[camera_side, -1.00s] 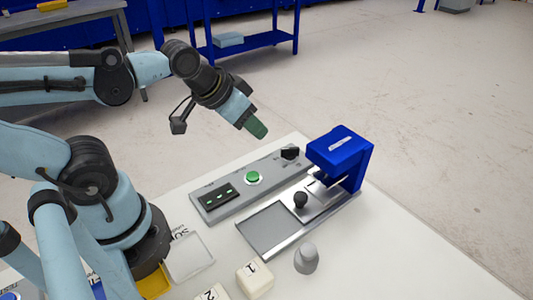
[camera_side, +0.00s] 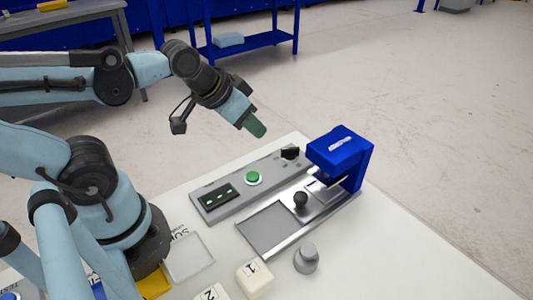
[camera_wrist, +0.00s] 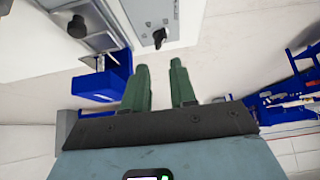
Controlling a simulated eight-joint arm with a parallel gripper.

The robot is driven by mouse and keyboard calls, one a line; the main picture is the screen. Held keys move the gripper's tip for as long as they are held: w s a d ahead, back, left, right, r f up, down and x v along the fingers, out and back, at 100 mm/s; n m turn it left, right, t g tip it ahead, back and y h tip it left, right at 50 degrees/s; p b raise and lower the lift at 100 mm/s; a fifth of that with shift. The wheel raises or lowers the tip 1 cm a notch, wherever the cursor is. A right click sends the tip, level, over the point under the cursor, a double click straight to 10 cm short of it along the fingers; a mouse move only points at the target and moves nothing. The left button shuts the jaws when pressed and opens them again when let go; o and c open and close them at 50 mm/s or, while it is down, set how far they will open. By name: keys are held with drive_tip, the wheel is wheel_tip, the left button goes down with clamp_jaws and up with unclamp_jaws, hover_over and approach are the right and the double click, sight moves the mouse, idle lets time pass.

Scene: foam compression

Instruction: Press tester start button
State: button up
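The green start button (camera_side: 253,178) sits in a white ring on the grey control panel (camera_side: 225,205), beside a small dark display with green marks. The blue tester head (camera_side: 340,150) stands at the panel's right end, and it also shows in the wrist view (camera_wrist: 105,84). My gripper (camera_side: 256,129) hangs in the air above and behind the button, apart from it. In the wrist view my two green fingers (camera_wrist: 160,66) are spread with an empty gap between them. The button is not visible in the wrist view.
A black rotary switch (camera_side: 290,153) is right of the button. In front lie a metal plate with a black knob (camera_side: 300,199), a grey cylinder (camera_side: 306,258) and a white block marked 1 (camera_side: 254,279). A clear tray (camera_side: 190,257) is near my base.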

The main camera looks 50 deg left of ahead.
clamp_jaws()
idle(1.4)
